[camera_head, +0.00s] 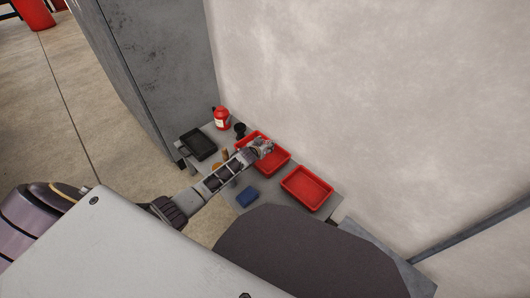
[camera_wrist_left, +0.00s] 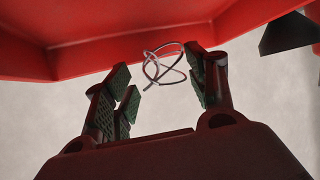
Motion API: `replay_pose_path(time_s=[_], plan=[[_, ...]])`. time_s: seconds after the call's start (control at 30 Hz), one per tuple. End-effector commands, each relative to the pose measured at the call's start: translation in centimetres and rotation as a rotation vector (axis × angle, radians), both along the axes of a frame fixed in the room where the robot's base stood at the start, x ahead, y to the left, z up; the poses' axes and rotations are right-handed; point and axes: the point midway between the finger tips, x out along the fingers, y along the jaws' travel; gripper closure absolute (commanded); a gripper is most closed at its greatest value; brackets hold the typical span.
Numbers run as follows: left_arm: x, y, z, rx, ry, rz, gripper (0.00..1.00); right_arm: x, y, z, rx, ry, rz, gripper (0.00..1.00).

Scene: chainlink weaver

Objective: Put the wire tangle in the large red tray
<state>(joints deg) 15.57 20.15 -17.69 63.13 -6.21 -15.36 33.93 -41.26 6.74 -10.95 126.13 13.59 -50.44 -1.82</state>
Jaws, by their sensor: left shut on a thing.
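A thin, looped wire tangle (camera_wrist_left: 163,65) shows in the left wrist view between the fingers of my left gripper (camera_wrist_left: 160,85). It touches the right-hand finger; the other fingers' contact is hard to tell. In the head view my left gripper (camera_head: 264,146) is over the farther red tray (camera_head: 279,169), near its back edge by the wall. The wire is too small to make out there. A red tray wall (camera_wrist_left: 110,50) spans the top of the wrist view, beyond the fingertips. A second red tray (camera_head: 307,189) stands nearer and to the right, empty. My right gripper is not in view.
A black tray (camera_head: 198,145), a red canister (camera_head: 222,120) and a dark object (camera_head: 240,130) stand at the table's left end. A blue block (camera_head: 247,196) lies at the front. A grey cabinet (camera_head: 150,80) and the pale wall (camera_head: 370,90) bound the table.

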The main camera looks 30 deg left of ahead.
Motion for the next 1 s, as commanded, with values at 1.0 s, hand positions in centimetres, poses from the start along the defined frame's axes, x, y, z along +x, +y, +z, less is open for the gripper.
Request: replay_pose_path(time_s=[1.0], plan=[[0.1,-0.1,-3.9,0.0,-0.001,0.0,0.64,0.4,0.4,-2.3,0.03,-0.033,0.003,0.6]])
